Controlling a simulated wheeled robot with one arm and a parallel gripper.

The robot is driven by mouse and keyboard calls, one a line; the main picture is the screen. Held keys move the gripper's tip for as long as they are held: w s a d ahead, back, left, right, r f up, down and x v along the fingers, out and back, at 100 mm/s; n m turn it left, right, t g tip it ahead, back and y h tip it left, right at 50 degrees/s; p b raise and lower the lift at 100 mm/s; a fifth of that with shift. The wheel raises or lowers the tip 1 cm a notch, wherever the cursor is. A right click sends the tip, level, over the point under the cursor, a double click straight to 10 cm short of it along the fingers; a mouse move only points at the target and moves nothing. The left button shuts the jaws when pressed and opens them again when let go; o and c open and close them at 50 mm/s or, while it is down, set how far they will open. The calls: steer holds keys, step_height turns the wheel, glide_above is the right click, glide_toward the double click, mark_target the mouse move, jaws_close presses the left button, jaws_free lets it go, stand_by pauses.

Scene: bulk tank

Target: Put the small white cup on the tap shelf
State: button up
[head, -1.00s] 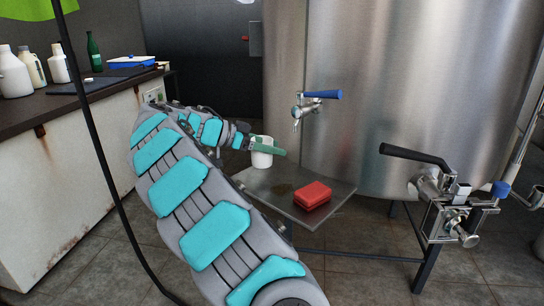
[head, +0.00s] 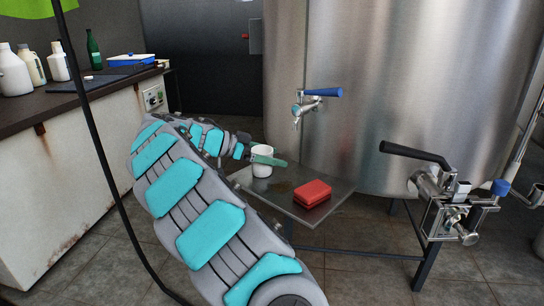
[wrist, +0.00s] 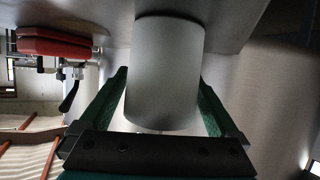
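The small white cup (head: 262,163) is upright at the back left part of the metal tap shelf (head: 325,207), below and left of the blue-handled tap (head: 318,94). Its base looks on or just above the shelf; I cannot tell which. My gripper (head: 270,159) has green fingers and reaches in from the left. In the wrist view, the cup (wrist: 166,75) fills the space between my gripper's two fingers (wrist: 165,95), which lie against its sides. Part of the cup is hidden behind a finger in the head view.
A red block (head: 312,193) lies on the shelf to the right of the cup. The steel tank (head: 400,80) stands close behind. A large valve with a black lever (head: 415,152) juts out at the right. A counter with bottles (head: 60,85) is at the left.

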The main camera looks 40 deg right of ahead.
steer(key=shift+r+p, duration=0.2)
steer(key=shift+p, duration=0.1)
steer(key=shift+w+a, duration=0.15)
steer(key=shift+a, duration=0.2)
steer(key=b+v, duration=0.1)
steer(key=v, duration=0.8)
steer(key=shift+p+v, duration=0.5)
steer(key=shift+v, duration=0.6)
